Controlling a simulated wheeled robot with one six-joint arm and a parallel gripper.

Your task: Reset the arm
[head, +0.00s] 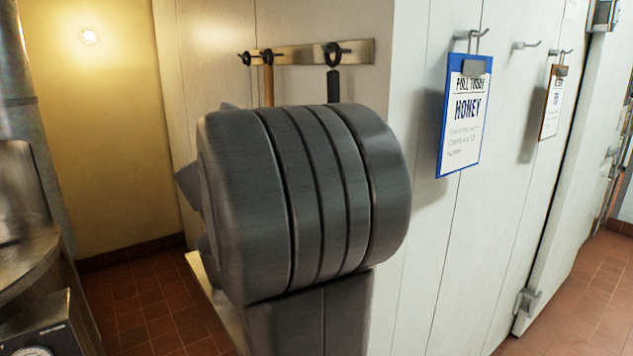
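A large dark grey ribbed body, which appears to be part of my arm, fills the middle of the head view, close to the camera. Angular grey pieces jut out behind its left side, but most of their shape is hidden. My gripper's fingers do not show, so whether it holds anything cannot be seen.
A blue clipboard (465,115) and a brown clipboard (552,102) hang from hooks on the white wall. A metal hook rail (305,55) holds hanging handles. Steel equipment (30,270) stands at the left edge. Tiled floor (145,305) shows left of the arm.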

